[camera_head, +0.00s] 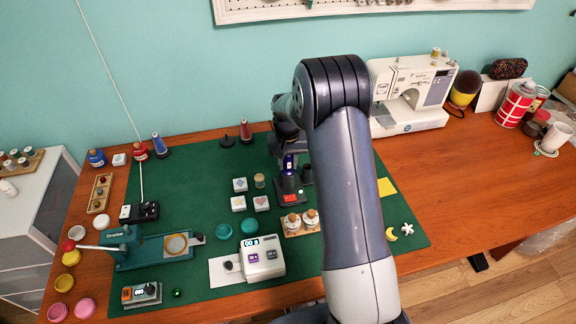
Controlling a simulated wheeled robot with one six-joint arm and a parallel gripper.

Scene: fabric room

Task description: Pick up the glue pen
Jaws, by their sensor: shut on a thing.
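My gripper (288,152) is at the back middle of the green mat (200,180), partly hidden by my own arm. It points down and is shut on a slim, dark blue upright thing with a pale band, which I take to be the glue pen (288,166). The pen is just above or in a small dark stand (290,197) with red on it. I cannot tell whether the pen's lower end touches the stand. A dark cylinder (307,173) stands just right of the pen.
White picture blocks (239,203) and a cork-coloured spool (259,181) stand left of the stand. Two jars on a wooden tray (300,225) are in front. A white device (262,258) is front left. A sewing machine (412,95) stands back right.

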